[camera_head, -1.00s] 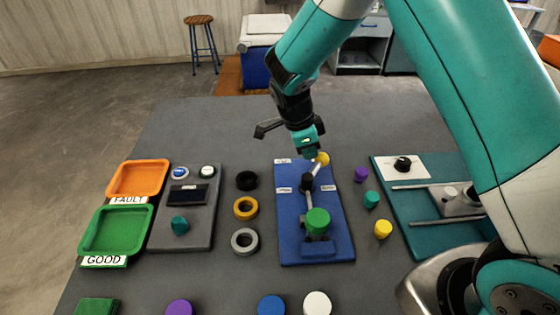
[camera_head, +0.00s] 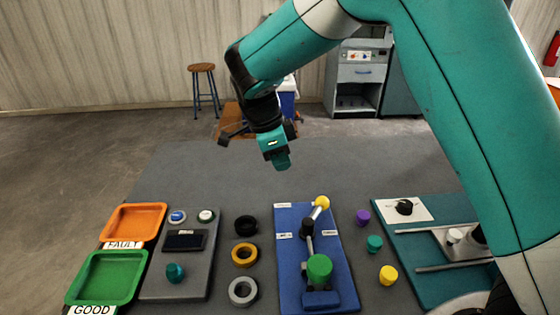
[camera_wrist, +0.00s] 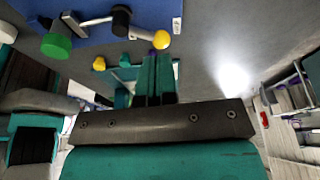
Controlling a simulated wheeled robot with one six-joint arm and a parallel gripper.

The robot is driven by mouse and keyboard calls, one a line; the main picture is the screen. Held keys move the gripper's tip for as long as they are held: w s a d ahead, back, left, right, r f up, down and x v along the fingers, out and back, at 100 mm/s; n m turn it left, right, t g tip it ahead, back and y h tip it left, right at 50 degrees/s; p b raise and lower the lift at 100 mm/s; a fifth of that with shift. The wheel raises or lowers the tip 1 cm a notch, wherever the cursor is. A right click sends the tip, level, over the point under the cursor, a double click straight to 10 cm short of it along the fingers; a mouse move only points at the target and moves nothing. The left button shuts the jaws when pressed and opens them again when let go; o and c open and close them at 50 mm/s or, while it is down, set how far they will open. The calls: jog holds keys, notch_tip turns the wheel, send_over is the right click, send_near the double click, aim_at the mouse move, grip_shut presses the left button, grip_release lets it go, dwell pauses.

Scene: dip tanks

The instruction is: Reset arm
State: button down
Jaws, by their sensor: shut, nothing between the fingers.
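My gripper (camera_head: 282,161) is shut and empty. In the head view it hangs in the air above the back part of the grey table, behind the blue board. Its closed fingers also show in the wrist view (camera_wrist: 155,80). The blue board (camera_head: 290,258) carries a lever with a yellow ball (camera_head: 322,202) at its far end and a green cap (camera_head: 319,268) at its near end. The yellow ball also shows in the wrist view (camera_wrist: 161,39), apart from the fingers.
Orange tray (camera_head: 133,222) and green tray (camera_head: 106,278) stand at the left, beside a grey panel (camera_head: 184,285). Several rings, one of them black (camera_head: 245,225), and small pegs such as a purple one (camera_head: 363,217) flank the board. A teal board (camera_head: 425,285) is at the right. The back table is clear.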

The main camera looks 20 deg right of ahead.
jog(key=shift+r, duration=0.15)
dwell(0.3)
jog(key=s+a+r+n+y, duration=0.1)
jog(key=s+r+n+y, duration=0.1)
jog(key=s+n, duration=0.7)
jog(key=s+a+r+n+y, duration=0.1)
jog(key=s+r+n+y, duration=0.2)
jog(key=s+n, duration=0.6)
jog(key=s+a+r+n+y, duration=0.1)
jog(key=s+r+n+y, duration=0.1)
jog(key=s+n, duration=0.7)
jog(key=shift+s+r+n+t+y, duration=0.2)
jog(key=shift+r+n+t+y, duration=0.1)
jog(key=shift+r, duration=0.55)
